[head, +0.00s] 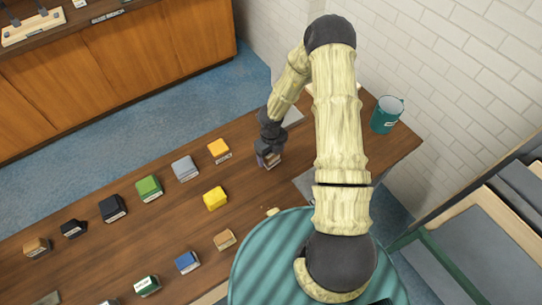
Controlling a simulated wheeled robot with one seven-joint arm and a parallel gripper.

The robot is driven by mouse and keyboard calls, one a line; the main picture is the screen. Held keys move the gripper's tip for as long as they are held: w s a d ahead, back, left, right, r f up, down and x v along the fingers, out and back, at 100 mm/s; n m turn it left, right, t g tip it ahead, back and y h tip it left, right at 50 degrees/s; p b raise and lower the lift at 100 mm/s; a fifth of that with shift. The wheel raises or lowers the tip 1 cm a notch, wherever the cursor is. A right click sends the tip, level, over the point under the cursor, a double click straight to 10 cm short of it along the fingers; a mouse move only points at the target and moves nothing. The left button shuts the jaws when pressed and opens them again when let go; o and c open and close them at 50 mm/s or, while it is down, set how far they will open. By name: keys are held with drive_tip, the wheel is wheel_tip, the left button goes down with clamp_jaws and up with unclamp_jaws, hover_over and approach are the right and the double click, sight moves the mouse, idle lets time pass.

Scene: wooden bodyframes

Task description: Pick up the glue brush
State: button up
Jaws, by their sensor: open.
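I cannot make out a glue brush for certain in the head view. A small pale object (272,211) lies on the wooden table by the rim of my round teal body, too small to identify. My gripper (268,162) points down low over the table, right of the orange block. It is open; a small brownish item shows at its fingertips, and I cannot tell whether it is touched. My arm hides part of the table behind and to the right of the gripper.
Several coloured blocks stand in two rows on the table (130,236), including an orange block (219,149), a yellow block (215,198) and a green block (149,187). A teal mug (386,115) stands at the right end by the white brick wall (460,60). Wooden cabinets (130,75) stand behind.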

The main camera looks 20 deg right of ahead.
drive_tip(key=shift+c, duration=0.4)
drive_tip(key=c, duration=1)
wheel_tip(320, 180, up, 10)
drive_tip(key=shift+r+b, duration=0.1)
drive_tip(key=shift+b, duration=0.35)
